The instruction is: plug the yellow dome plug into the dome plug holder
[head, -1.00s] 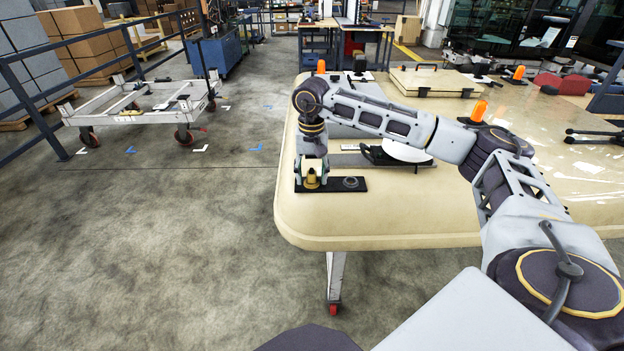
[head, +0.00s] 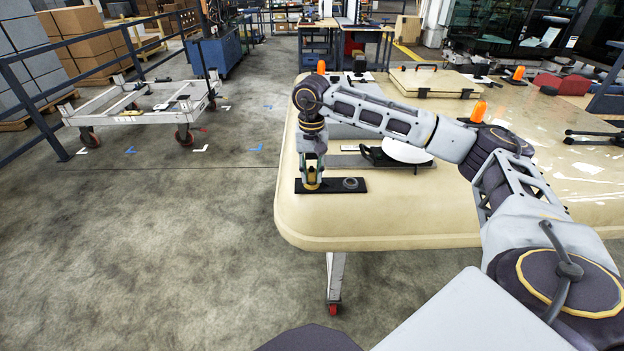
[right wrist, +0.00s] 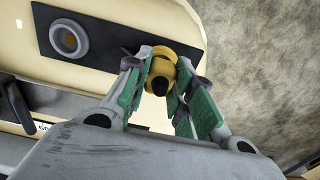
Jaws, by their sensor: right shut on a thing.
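The yellow dome plug (head: 311,179) is at the left end of a flat black base plate (head: 335,185) near the table's front left corner. My right gripper (head: 312,172) points down over it and is shut on it. In the right wrist view the plug (right wrist: 162,66) sits between the green finger pads of my right gripper (right wrist: 160,82). The dome plug holder, a grey ring socket (head: 350,183), is at the right end of the same plate. It also shows in the right wrist view (right wrist: 69,40), with an amber centre. I cannot tell whether the plug touches the plate.
The cream table (head: 400,229) carries a black tool with a white disc (head: 404,152) behind my arm, several orange domes, and a cream case (head: 435,80) at the back. The table front is clear. A white trolley (head: 140,105) stands apart at left.

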